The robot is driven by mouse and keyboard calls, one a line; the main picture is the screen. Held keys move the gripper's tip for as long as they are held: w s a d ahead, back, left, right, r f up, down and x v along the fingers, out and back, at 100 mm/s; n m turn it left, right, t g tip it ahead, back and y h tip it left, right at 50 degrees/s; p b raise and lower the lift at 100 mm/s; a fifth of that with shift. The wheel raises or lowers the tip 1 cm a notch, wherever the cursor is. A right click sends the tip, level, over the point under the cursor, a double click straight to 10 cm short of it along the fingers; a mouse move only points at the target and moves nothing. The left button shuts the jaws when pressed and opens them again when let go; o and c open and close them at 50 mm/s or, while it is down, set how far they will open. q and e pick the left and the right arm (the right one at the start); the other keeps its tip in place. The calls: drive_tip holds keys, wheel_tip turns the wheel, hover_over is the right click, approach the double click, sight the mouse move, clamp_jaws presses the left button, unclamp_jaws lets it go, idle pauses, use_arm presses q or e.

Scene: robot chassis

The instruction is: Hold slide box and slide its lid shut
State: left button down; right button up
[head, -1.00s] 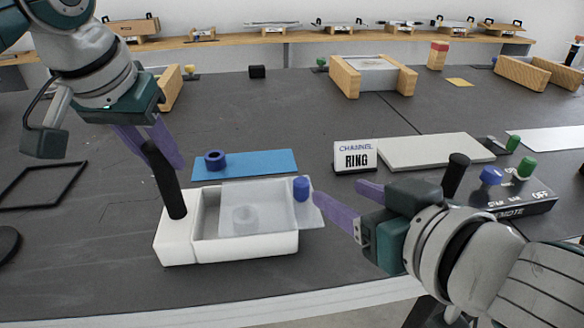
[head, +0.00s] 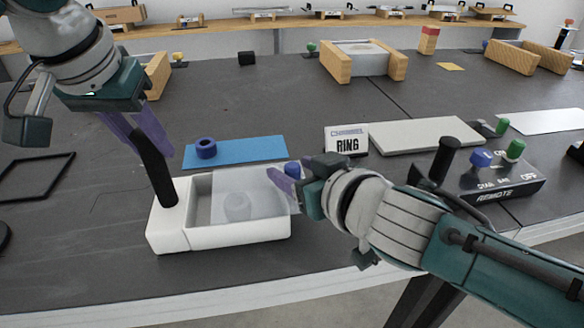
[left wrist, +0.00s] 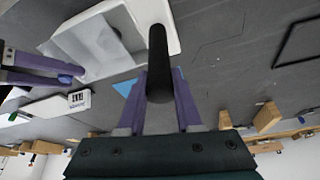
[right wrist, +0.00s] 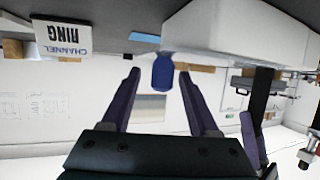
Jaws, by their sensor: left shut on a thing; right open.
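The white slide box (head: 240,238) stands on the dark table, with an upright black handle (head: 160,182) at its left end. My left gripper (head: 153,152) is shut on this handle, which also shows between its fingers in the left wrist view (left wrist: 160,65). The translucent lid (head: 235,200) covers the right part of the box. A strip at the left of the opening is uncovered, and a round shape shows dimly through the lid. The lid's blue knob (head: 292,168) is at its right end. My right gripper (head: 290,182) is open, its fingertips on either side of the knob (right wrist: 163,72).
A blue mat (head: 235,150) with a blue ring (head: 206,147) lies behind the box. A "CHANNEL RING" sign (head: 346,140), a pale slab (head: 415,135) and a black remote box (head: 500,185) are to the right. A black frame (head: 38,176) lies at the left.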

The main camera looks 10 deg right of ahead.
drive_tip(key=shift+w+a+f, duration=0.2)
drive_tip(key=shift+w+a, duration=0.05)
drive_tip(key=shift+w, duration=0.1)
clamp_jaws()
idle(0.5)
idle(0.9)
